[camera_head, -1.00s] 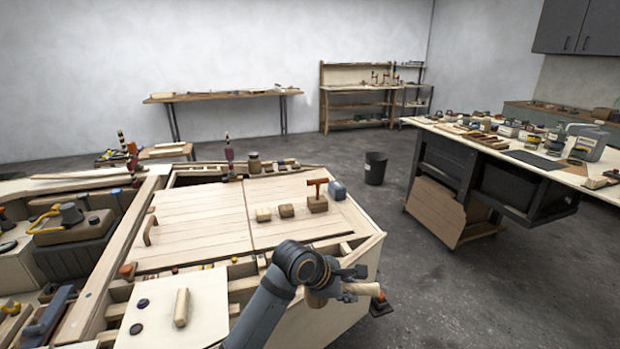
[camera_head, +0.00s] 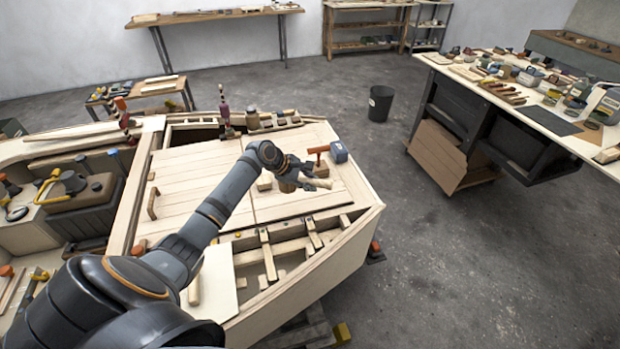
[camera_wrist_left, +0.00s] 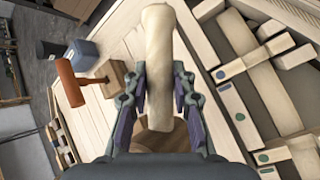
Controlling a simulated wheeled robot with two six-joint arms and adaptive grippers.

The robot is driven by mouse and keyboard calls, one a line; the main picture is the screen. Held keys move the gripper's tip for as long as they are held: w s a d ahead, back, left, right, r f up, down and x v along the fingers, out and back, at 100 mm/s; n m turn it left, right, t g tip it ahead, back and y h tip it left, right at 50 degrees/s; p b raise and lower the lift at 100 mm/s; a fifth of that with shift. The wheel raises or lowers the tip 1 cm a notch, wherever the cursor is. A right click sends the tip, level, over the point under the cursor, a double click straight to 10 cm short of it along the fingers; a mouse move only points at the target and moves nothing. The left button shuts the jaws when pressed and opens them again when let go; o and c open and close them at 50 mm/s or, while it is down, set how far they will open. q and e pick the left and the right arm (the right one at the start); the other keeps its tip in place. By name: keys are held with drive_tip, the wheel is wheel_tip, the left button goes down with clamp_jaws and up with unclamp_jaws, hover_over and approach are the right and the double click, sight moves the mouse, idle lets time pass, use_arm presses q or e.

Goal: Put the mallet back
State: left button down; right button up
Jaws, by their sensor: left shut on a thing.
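My left gripper (camera_head: 304,172) is shut on the mallet (camera_head: 320,183) and holds it over the right part of the plank deck. The pale handle (camera_wrist_left: 159,60) runs between the two fingers in the left wrist view. A rounded brown part, apparently the head (camera_head: 287,187), shows at the left end in the head view and partly behind the fingers in the wrist view. Whether the mallet touches the deck is unclear. My right gripper is not in view.
An orange-handled tool (camera_head: 318,150) on a wooden block and a blue box (camera_head: 338,152) stand close beyond the gripper. Open framed bays (camera_head: 290,245) lie at the near edge. A bin (camera_head: 380,103) and workbench (camera_head: 530,105) stand to the right.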

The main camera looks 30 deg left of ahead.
use_arm(q)
wheel_tip(320, 180, down, 6)
drive_tip(key=b, duration=0.7)
drive_tip(key=shift+f, duration=0.65)
drive_tip(key=shift+f+p, duration=0.1)
drive_tip(key=shift+p, duration=0.25)
drive_tip(key=c, duration=1)
unclamp_jaws()
drive_tip(key=shift+c, duration=0.2)
drive_tip(key=shift+f, duration=0.15)
